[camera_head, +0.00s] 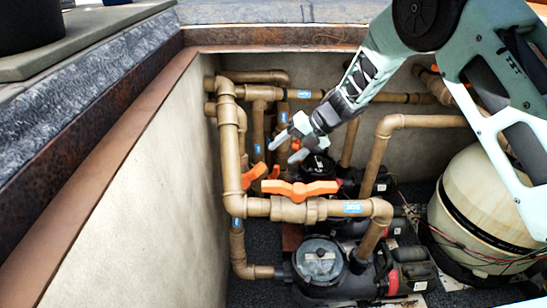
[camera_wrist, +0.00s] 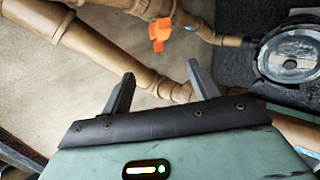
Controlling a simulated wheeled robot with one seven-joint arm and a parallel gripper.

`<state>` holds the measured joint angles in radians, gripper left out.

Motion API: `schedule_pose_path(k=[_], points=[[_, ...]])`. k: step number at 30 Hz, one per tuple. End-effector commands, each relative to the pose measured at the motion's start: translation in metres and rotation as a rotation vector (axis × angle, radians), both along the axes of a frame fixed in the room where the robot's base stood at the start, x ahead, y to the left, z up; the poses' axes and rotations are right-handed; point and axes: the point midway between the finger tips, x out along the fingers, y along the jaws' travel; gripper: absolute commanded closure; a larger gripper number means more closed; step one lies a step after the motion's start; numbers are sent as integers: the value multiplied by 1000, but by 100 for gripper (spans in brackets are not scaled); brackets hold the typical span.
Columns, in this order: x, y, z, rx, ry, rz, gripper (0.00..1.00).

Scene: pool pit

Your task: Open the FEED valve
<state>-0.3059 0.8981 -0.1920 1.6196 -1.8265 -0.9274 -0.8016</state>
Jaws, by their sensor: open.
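Several orange valve handles sit on the tan pipes. The largest, a front handle (camera_head: 299,190), lies along a horizontal pipe in the head view. Blue pipe labels (camera_head: 352,208) are too small to read, so I cannot tell which valve is FEED. My gripper (camera_head: 287,146) is open and empty, above the front handle and close to the rear one. In the wrist view, an orange handle (camera_wrist: 160,33) shows beyond my open fingertips (camera_wrist: 160,70), apart from them.
A pump with a round clear lid (camera_head: 319,260) stands below the front pipe; its lid also shows in the wrist view (camera_wrist: 290,55). A cream tank (camera_head: 488,205) stands on the right. The pit wall (camera_head: 135,200) bounds the left. Pipes crowd the space around my gripper.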

Motion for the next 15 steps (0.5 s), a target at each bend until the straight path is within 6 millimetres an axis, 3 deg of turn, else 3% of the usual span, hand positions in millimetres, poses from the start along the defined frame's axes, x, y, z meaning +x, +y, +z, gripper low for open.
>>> schedule_pose_path(k=[13, 14, 15], points=[[-1, -10, 10, 0, 0, 0, 39], [-1, -10, 10, 0, 0, 0, 42], [-1, -10, 11, 1, 1, -2, 53]])
